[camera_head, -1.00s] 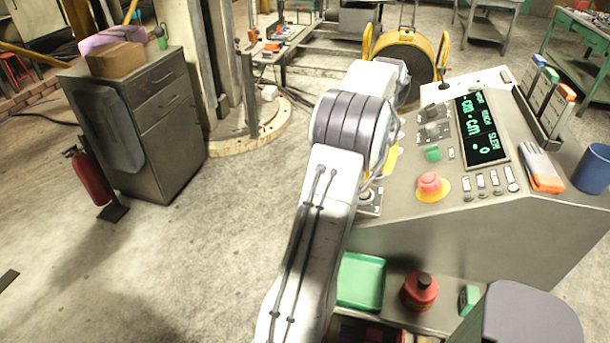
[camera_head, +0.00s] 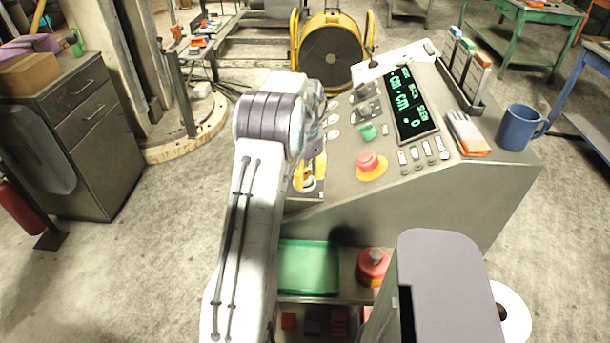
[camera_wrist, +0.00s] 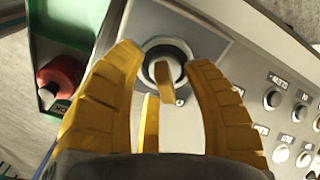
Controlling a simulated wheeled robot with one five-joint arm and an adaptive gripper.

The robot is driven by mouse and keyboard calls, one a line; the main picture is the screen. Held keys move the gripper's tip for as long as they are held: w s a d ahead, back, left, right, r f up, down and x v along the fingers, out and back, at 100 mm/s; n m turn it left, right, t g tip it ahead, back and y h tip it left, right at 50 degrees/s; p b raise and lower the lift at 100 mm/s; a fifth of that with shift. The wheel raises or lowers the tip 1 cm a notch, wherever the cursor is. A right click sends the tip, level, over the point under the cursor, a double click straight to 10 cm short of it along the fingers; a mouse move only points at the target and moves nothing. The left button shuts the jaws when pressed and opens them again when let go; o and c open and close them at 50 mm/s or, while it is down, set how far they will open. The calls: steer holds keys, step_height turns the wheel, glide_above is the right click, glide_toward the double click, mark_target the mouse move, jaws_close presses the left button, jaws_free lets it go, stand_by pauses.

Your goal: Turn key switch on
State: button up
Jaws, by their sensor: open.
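The key switch (camera_wrist: 154,53) is a dark round ring on a pale plate, with a brassy key (camera_wrist: 168,82) standing out of its middle. My gripper (camera_wrist: 165,57) is open, its yellow fingers on either side of the key switch. A gap shows between each finger and the key. In the head view, my yellow gripper (camera_head: 312,172) is at the left edge of the grey console (camera_head: 440,205), over the switch plate. The arm and fingers partly hide the switch there.
A red mushroom button (camera_head: 367,161) on a yellow base, a green button (camera_head: 367,132) and a display (camera_head: 409,105) lie right of my gripper. A green tray (camera_head: 309,267) and a red bottle (camera_head: 373,267) sit below. A blue mug (camera_head: 518,127) stands at the right.

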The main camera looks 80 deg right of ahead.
steer(key=shift+f, duration=0.2)
jaws_close()
stand_by(0.5)
